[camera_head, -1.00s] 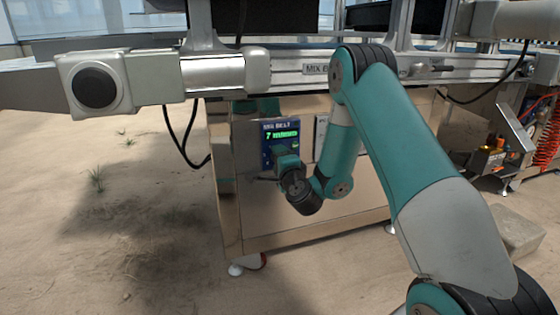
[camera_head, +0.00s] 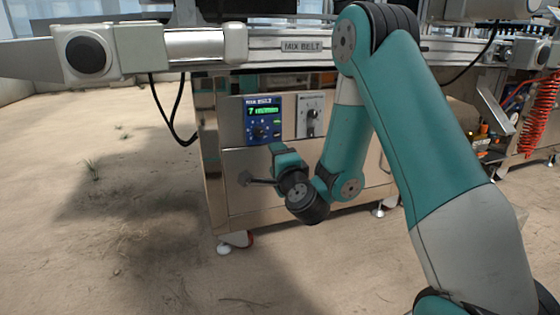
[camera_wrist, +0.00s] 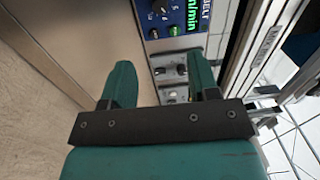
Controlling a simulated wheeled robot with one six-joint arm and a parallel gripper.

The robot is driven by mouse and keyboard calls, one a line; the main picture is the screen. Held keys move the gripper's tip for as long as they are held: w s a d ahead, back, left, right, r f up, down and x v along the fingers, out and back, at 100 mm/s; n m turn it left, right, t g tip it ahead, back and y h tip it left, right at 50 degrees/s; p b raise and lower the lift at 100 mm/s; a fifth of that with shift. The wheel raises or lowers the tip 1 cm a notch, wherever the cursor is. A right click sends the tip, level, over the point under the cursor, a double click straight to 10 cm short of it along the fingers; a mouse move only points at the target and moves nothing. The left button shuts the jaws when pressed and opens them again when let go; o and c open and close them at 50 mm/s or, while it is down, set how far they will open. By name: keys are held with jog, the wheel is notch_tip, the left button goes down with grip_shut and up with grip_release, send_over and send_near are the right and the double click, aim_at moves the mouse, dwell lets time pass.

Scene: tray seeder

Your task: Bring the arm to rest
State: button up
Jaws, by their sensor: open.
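My gripper (camera_wrist: 161,78) shows in the wrist view with its two teal fingers apart and nothing between them. Beyond the fingers, in the picture, are the control panels of the mix belt machine. In the head view my arm is folded, with its elbow high and its wrist low in front of the machine's steel cabinet (camera_head: 290,185). The fingers cannot be made out clearly there. The blue panel (camera_head: 263,121) has a lit green readout starting with 7, and its face is clear of my arm.
A grey panel with a knob (camera_head: 312,115) sits beside the blue panel. The belt frame with a MIX BELT sign (camera_head: 302,47) runs across above. A red coiled hose (camera_head: 540,120) hangs at the right. Sandy floor (camera_head: 110,220) lies open at the left.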

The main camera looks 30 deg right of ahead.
jog(key=shift+s, duration=0.65)
jog(key=shift+d, duration=0.1)
